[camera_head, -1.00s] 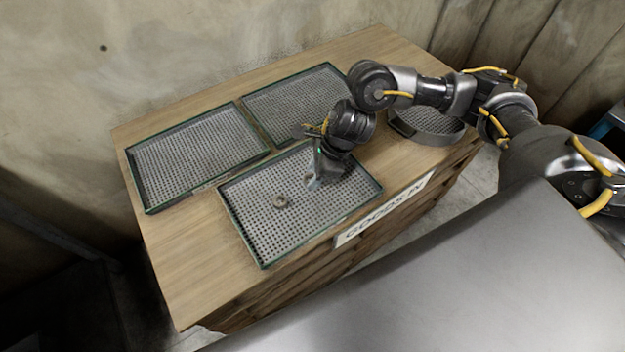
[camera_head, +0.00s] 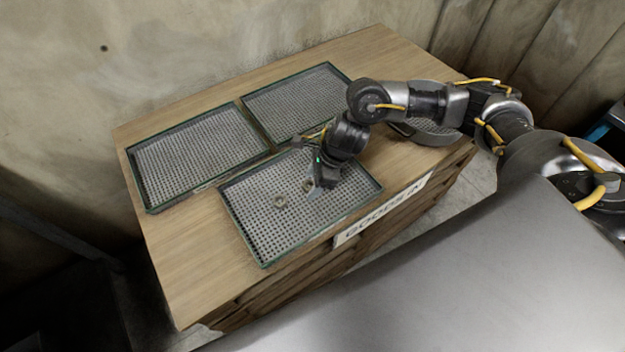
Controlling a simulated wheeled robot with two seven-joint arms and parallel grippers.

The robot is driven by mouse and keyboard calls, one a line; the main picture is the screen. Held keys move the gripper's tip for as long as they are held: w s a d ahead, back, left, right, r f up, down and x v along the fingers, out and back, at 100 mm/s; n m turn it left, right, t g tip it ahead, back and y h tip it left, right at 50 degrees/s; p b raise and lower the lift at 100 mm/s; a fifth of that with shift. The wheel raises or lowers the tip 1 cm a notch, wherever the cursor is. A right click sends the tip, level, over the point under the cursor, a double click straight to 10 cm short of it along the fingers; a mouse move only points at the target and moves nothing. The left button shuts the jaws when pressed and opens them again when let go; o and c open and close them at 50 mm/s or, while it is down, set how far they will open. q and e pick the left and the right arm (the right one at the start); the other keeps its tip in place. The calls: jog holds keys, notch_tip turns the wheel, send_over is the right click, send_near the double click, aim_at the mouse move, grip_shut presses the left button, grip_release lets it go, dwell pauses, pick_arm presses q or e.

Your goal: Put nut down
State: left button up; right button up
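One grey ring-shaped nut (camera_head: 280,201) lies on the perforated front tray (camera_head: 262,230), left of my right gripper. A second nut (camera_head: 307,185) shows at the left side of my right gripper's (camera_head: 314,189) fingertips. The gripper points down, low over the middle of the front tray. The fingers are small and partly hidden by the gripper body, so I cannot tell whether they grip the second nut or are just beside it. My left gripper is not in view.
Two more green-rimmed perforated trays, a left one (camera_head: 195,155) and a back one (camera_head: 297,100), look empty. A round sieve-like container (camera_head: 432,131) stands at the right, partly behind my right arm. All stand on a wooden crate (camera_head: 190,260) with a "GOODS IN" sign (camera_head: 383,212).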

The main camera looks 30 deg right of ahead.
jog(key=shift+r, duration=0.25)
jog(key=v, duration=1.1)
jog(key=shift+d+r, duration=0.25)
jog(key=shift+r, duration=0.1)
